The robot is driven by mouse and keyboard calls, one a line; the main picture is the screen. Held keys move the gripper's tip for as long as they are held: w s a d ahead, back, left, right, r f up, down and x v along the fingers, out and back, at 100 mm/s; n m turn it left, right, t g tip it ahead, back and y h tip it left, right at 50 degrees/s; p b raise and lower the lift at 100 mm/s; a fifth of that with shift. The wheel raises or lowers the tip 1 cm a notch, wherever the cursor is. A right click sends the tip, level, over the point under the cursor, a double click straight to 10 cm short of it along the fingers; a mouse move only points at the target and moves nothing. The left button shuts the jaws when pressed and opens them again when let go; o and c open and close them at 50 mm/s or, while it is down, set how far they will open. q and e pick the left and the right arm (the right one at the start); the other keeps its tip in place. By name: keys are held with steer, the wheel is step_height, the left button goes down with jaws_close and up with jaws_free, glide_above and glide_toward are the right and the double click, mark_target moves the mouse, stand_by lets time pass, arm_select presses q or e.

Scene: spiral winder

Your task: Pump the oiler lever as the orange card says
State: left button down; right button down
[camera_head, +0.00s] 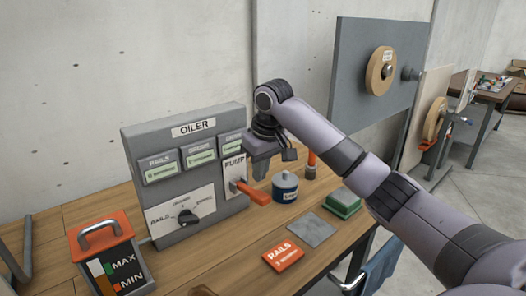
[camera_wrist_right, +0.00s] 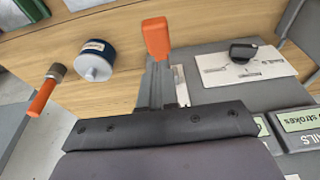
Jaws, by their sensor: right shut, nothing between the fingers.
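The grey oiler box (camera_head: 185,130) stands on the wooden bench against the wall. It has several small green displays, a black selector knob (camera_head: 187,217) on a white dial, and a PUMP plate. The orange pump lever (camera_head: 252,193) sticks out from that plate; its handle also shows in the right wrist view (camera_wrist_right: 155,38). The orange card (camera_head: 283,256) lies flat on the bench and reads RAILS; its smaller line is too small to read. My right gripper (camera_head: 260,175) is shut and empty, just above the lever; contact cannot be told. My left gripper is not in view.
A blue can (camera_head: 285,188), an orange-handled tool (camera_head: 311,164) and a green block (camera_head: 343,203) stand right of the lever. A grey plate (camera_head: 311,229) lies near the card. An orange-topped MAX/MIN container (camera_head: 108,255) stands at front left.

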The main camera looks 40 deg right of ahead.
mark_target(259, 194)
steer(key=shift+s+f, duration=0.15)
steer(key=shift+f, duration=0.75)
steer(key=shift+s+f, duration=0.15)
steer(key=shift+f, duration=0.7)
